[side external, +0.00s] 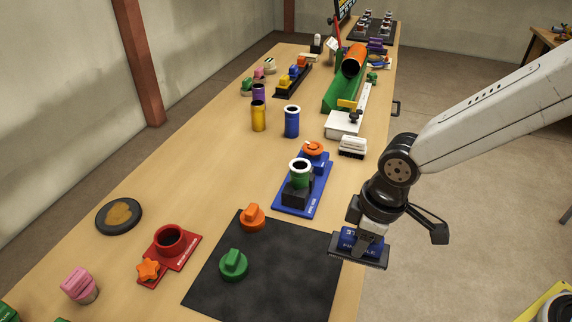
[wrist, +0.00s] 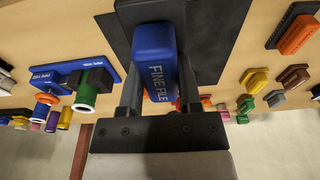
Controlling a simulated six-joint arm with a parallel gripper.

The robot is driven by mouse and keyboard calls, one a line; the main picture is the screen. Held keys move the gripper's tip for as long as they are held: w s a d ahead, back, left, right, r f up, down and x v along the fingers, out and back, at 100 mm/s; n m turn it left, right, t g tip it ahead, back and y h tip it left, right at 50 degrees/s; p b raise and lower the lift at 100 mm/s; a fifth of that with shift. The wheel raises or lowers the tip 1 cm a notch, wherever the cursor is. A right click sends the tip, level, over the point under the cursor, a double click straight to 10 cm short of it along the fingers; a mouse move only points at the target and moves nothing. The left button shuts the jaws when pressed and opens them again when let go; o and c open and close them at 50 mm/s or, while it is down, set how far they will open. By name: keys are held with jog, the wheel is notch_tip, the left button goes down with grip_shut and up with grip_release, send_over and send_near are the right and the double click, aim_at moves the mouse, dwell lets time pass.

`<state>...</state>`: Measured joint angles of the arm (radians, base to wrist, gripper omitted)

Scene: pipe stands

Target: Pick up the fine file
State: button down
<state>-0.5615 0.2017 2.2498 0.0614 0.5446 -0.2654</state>
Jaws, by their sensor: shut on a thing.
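The fine file is a blue block lettered "FINE FILE" (wrist: 155,65). In the wrist view it sits between the two fingers of my gripper (wrist: 155,95), which is shut on it. In the side view the blue file (side external: 362,241) shows at my gripper (side external: 360,246), over the right edge of the black mat (side external: 262,275). A dark flat plate shows under the file's blue body. I cannot tell exactly how high the file is above the table.
An orange knob (side external: 252,217) and a green knob (side external: 233,264) stand on the mat. A blue pipe stand (side external: 290,208) with a green pipe is behind it. A red stand (side external: 184,254) is to the left. A white-topped brush (side external: 353,146) lies farther back near the table's right edge.

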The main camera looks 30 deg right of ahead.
jog(key=shift+s+d+r, duration=0.25)
jog(key=shift+s+r, duration=0.05)
jog(key=shift+s, duration=0.25)
jog(key=shift+s+d+r, duration=0.2)
jog(key=shift+s+r, duration=0.05)
jog(key=shift+s, duration=0.25)
jog(key=c, duration=1)
grip_release()
grip_shut()
